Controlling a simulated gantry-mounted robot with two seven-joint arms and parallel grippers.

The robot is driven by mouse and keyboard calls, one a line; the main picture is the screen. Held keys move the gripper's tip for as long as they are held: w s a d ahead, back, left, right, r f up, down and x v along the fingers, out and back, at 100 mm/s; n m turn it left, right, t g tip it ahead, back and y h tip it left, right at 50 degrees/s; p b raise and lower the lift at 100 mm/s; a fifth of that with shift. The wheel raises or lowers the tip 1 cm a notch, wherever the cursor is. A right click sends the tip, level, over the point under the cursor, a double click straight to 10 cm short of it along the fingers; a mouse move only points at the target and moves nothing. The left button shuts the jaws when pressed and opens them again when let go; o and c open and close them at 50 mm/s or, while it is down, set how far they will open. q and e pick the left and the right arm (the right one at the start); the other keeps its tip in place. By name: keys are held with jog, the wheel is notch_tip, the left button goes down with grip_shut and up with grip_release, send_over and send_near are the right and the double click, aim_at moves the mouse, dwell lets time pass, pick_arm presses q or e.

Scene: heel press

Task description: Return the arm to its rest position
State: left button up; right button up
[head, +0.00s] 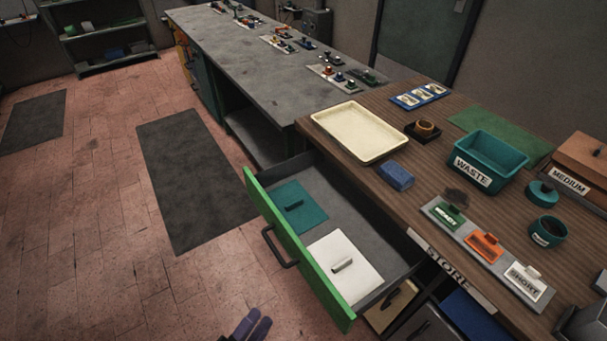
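My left gripper (254,325) shows only at the bottom edge of the head view, as purple-blue fingertips over the floor. It is in front of the open green-fronted drawer (292,252) and apart from it. The fingertips are close together, and too little shows to tell whether they are open or shut. I see nothing held between them. The rest of the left arm is cut off by the frame. My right gripper is not in view.
The drawer juts from the wooden bench and holds a teal panel (299,208) and a white panel (345,262). A cream tray (358,131), blue block (396,176), teal waste bin (493,160) and labelled tag strip (487,252) stand on the bench.

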pick_arm(q)
jog(key=a+r+n+g+y+p, duration=0.2)
jog(key=a+n+g+y, duration=0.35)
jog(key=n+y, duration=0.4)
jog(key=s+a+f+n+g+y, duration=0.1)
jog(key=s+a+f+n+g, duration=0.1)
jog(key=s+a+n+g, duration=0.3)
jog(key=s+a+f+n+g+y, duration=0.1)
jog(key=s+n+g, duration=0.2)
jog(key=s, duration=0.4)
notch_tip(320, 180, up, 38)
jog(key=p, duration=3.8)
jog(key=shift+w, duration=0.25)
jog(key=shift+d+f+h, duration=0.1)
jog(key=shift+f+h, duration=0.05)
jog(key=shift+h, duration=0.1)
notch_tip(320, 180, down, 59)
jog(key=b, duration=5.8)
jog(key=shift+r+b, duration=0.2)
jog(key=shift+b, duration=0.1)
